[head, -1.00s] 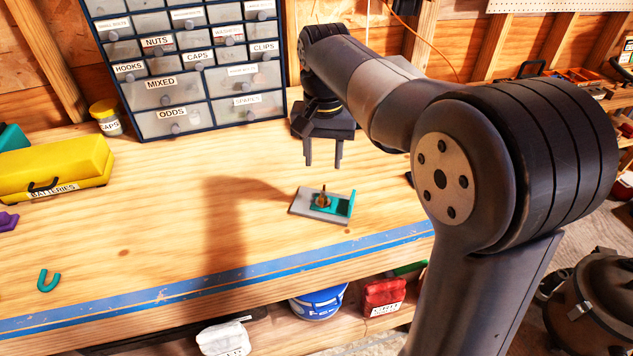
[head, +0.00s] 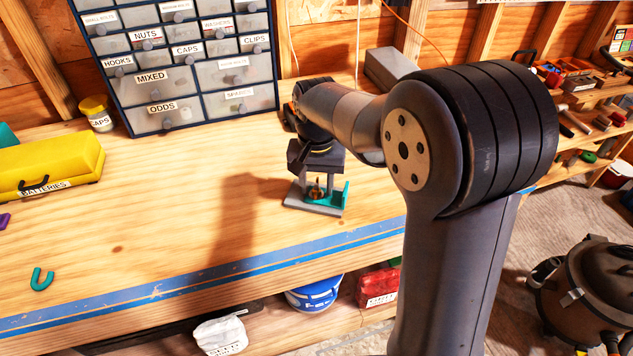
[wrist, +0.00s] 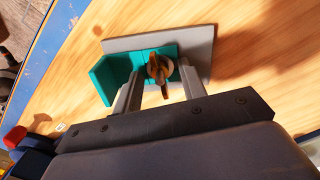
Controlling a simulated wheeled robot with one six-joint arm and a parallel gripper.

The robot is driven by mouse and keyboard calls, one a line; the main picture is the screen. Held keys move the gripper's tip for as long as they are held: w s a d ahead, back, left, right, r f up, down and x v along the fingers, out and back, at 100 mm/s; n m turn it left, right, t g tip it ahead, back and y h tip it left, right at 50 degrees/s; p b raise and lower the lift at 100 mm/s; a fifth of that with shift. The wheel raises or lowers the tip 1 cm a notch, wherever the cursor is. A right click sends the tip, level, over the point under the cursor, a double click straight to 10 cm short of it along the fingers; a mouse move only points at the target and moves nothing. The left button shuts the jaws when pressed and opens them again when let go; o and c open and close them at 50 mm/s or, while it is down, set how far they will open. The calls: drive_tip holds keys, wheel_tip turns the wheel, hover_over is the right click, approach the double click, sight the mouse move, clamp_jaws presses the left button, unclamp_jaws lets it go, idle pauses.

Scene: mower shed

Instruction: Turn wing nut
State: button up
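The wing nut (wrist: 160,68) is brass-coloured and sits on a teal bracket (wrist: 104,80) fixed to a grey plate (wrist: 208,40). In the head view the wing nut (head: 316,191) is small and partly hidden by my gripper. My gripper (wrist: 163,85) is directly over the plate, with its two fingers lowered on either side of the wing nut. The fingers are apart, and gaps show between them and the nut. In the head view the grey plate (head: 322,210) lies flat on the bench near the blue stripe.
A yellow batteries case (head: 50,165) and a drawer cabinet (head: 180,70) stand further back. A grey block (head: 392,68) is behind my arm.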

clamp_jaws()
drive_tip(key=shift+m, duration=0.3)
drive_tip(key=m+p, duration=0.1)
drive_tip(key=m, duration=0.2)
drive_tip(key=shift+r, duration=0.1)
drive_tip(key=shift+m+p, duration=0.6)
drive_tip(key=shift+m, duration=1.8)
drive_tip(key=shift+o, duration=0.3)
unclamp_jaws()
